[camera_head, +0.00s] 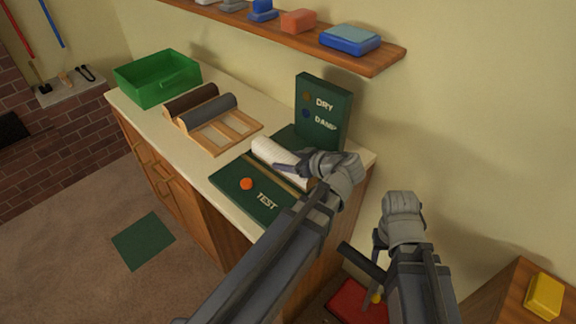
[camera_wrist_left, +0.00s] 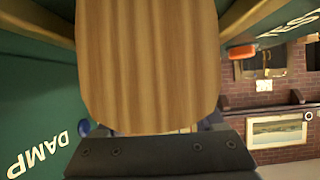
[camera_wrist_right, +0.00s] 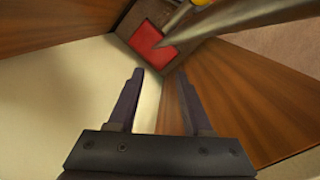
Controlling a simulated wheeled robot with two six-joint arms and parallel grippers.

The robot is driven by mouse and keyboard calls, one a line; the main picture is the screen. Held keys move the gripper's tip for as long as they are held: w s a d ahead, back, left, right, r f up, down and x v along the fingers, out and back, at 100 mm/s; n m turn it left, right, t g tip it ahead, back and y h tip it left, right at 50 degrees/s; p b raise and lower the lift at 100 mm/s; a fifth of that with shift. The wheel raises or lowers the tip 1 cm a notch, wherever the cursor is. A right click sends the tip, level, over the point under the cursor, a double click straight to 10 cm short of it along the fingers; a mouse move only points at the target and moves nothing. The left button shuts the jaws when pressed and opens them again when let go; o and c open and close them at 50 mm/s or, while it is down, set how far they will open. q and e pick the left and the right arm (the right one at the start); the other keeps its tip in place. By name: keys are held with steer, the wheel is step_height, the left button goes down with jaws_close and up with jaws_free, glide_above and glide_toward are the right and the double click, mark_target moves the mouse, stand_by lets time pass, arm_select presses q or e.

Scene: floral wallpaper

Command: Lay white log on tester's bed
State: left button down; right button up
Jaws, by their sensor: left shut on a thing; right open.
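The white log (camera_head: 278,152) is over the green tester (camera_head: 228,190), whose front is marked TEST and has an orange button (camera_head: 246,184). My left gripper (camera_head: 290,167) is shut on the log. In the left wrist view a wood-grained surface (camera_wrist_left: 150,65) fills the middle, close to the camera. The tester's upright panel (camera_head: 323,110) reads DRY and DAMP, with a brown and a blue dot. Whether the log touches the bed is hard to tell, as my gripper hides part of it. My right gripper (camera_wrist_right: 160,75) is open and empty, low beside the counter's right end.
A wooden rack (camera_head: 228,130) with dark and grey logs stands left of the tester, and a green crate (camera_head: 158,82) is behind it. A shelf (camera_head: 385,58) with blocks hangs above. A red object (camera_head: 352,300) lies low near my right gripper. A yellow block (camera_head: 544,296) sits at right.

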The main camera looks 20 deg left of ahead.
arm_select(q)
steer(key=shift+r, duration=0.15)
steer(key=shift+f, duration=0.25)
jaws_free()
steer(key=shift+r, duration=0.1)
steer(key=shift+r, duration=0.2)
steer(key=p+v, duration=0.3)
steer(key=v, duration=0.3)
steer(key=shift+s+d+r, duration=0.1)
steer(key=shift+s+d+r+p, duration=0.2)
steer(key=shift+d+p, duration=0.15)
steer(key=shift+d, duration=0.2)
